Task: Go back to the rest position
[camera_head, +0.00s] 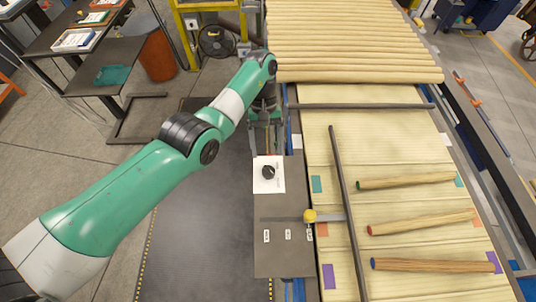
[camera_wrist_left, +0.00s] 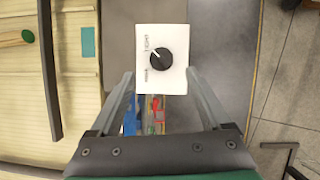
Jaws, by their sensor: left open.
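My left arm reaches in from the left in the head view. Its gripper (camera_head: 267,140) points down at the far end of a dark grey panel. It is open and empty. A white card with a black round knob (camera_head: 268,172) lies just on the near side of the gripper. In the left wrist view the knob (camera_wrist_left: 162,60) sits ahead of the spread fingers, with nothing between them; its white pointer line is angled toward the upper left. My right gripper is in neither view.
The grey panel (camera_head: 285,255) also carries a slider with a yellow knob (camera_head: 310,215). To its right, several wooden rods, including a blue-ended one (camera_head: 430,265), lie on a slatted bed beside a dark bar (camera_head: 345,210). Tables stand at the far left.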

